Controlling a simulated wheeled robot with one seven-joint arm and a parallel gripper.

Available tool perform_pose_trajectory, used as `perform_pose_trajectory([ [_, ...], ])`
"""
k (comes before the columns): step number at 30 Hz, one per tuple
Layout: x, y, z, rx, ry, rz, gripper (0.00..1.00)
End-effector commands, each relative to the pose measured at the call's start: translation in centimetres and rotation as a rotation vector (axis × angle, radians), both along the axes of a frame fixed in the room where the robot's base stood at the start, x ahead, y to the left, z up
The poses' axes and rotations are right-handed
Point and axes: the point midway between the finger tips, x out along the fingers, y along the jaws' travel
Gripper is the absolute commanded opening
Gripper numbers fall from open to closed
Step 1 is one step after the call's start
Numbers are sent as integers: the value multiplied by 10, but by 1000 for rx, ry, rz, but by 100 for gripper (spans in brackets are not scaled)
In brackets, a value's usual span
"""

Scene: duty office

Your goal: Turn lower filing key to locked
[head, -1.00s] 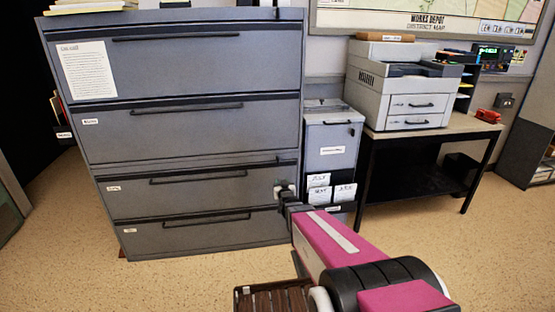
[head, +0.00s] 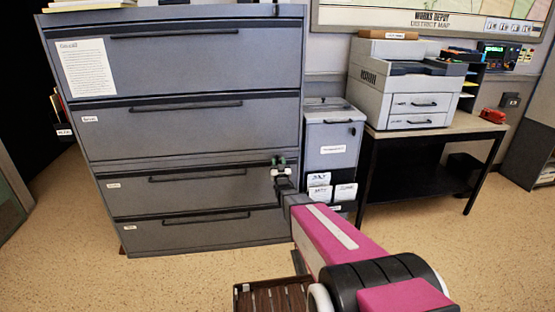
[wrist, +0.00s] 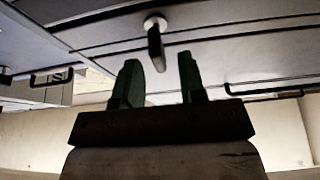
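The grey filing cabinet (head: 190,135) stands at the left in the head view, with four wide drawers. In the wrist view a lock with a dark key (wrist: 156,45) sticks out of the cabinet face from a pale round collar. My gripper (wrist: 158,80) is open, its two green fingers pointing at the cabinet. The key's end shows just ahead of the gap between the fingertips, nearer the left finger. I cannot tell whether the fingers touch it. In the head view my gripper (head: 279,162) is at the cabinet's right edge, by the third drawer, and hides the key.
A narrow grey cabinet (head: 333,135) with white cards stands just right of my gripper. A printer (head: 405,90) sits on a table (head: 470,122) further right. Drawer handles (head: 195,176) jut from the cabinet front.

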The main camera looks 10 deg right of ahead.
Motion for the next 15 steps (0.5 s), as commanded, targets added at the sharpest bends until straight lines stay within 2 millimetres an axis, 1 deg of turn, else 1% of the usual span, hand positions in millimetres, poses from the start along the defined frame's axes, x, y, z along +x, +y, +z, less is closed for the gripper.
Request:
perform_pose_trajectory([
  [1,9,0,2,0,0,0,37],
  [6,23,0,9,0,1,0,37],
  [9,26,0,10,0,1,0,37],
  [15,27,0,11,0,1,0,37],
])
